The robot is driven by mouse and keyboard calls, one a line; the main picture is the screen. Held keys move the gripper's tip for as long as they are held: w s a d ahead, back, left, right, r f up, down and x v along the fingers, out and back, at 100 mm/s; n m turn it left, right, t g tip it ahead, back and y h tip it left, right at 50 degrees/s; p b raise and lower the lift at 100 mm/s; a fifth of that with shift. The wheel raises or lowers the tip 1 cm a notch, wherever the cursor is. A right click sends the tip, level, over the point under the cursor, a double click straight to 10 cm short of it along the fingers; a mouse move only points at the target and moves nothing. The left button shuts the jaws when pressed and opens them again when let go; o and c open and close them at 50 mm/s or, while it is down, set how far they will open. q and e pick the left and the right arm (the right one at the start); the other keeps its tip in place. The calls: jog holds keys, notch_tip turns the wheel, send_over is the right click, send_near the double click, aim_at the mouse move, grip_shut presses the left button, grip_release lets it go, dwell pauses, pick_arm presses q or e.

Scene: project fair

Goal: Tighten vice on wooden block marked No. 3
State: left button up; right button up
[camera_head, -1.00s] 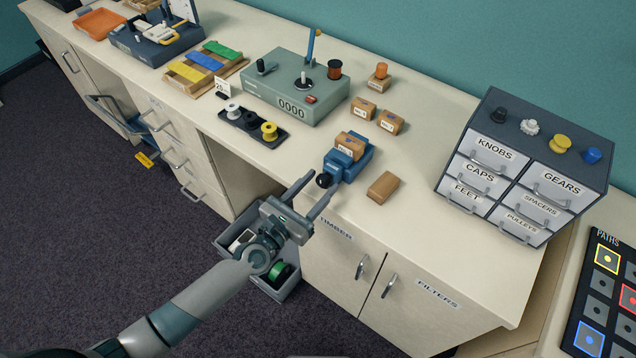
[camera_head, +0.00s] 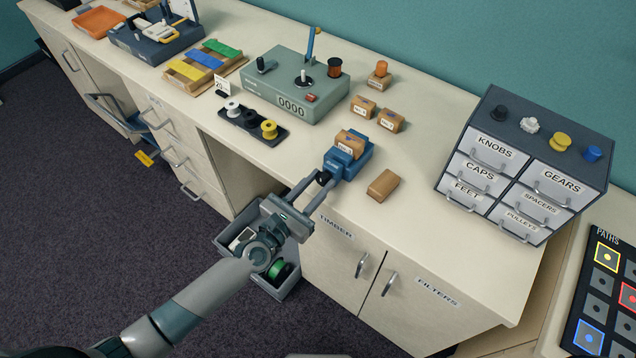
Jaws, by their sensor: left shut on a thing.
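The blue vice (camera_head: 351,164) sits near the bench's front edge. A wooden block (camera_head: 351,144) with a white label rests in the top of the vice; its number is too small to read. The vice's dark round knob (camera_head: 323,178) faces the front left. My left gripper (camera_head: 321,184) reaches in from the lower left, its two fingers closed on the knob, which they partly hide. My right gripper is not in view.
A plain wooden block (camera_head: 383,185) lies just right of the vice. Labelled blocks (camera_head: 390,121) sit behind it. A spool tray (camera_head: 262,126) and a green counter box (camera_head: 299,88) stand to the left. A labelled drawer unit (camera_head: 522,165) stands to the right.

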pick_arm(q)
jog(key=m, duration=0.6)
jog(key=shift+d+f+b, duration=0.1)
jog(key=shift+b, duration=0.3)
jog(key=m, duration=0.6)
jog(key=shift+s+m+b, duration=0.1)
jog(key=shift+m+b, duration=0.2)
jog(key=shift+b, duration=0.05)
jog(key=m, duration=0.6)
jog(key=shift+f, duration=0.15)
jog(key=m, duration=0.6)
jog(key=shift+f+m, duration=0.1)
jog(key=shift+m, duration=0.2)
jog(key=m, duration=0.3)
jog(key=shift+m, duration=0.3)
jog(key=m, duration=0.3)
jog(key=shift+f+m, duration=0.1)
jog(key=shift+m, duration=0.2)
jog(key=m, duration=0.3)
jog(key=shift+m, duration=0.3)
jog(key=m, duration=0.3)
jog(key=shift+a+m+b, duration=0.2)
jog(key=shift+m+b, duration=0.1)
jog(key=shift+m, duration=0.1)
jog(key=m, duration=0.6)
jog(key=shift+b, duration=0.3)
jog(key=m, duration=0.5)
jog(key=shift+w+a, duration=0.1)
jog(key=shift+w, duration=0.1)
jog(key=shift+m, duration=0.4)
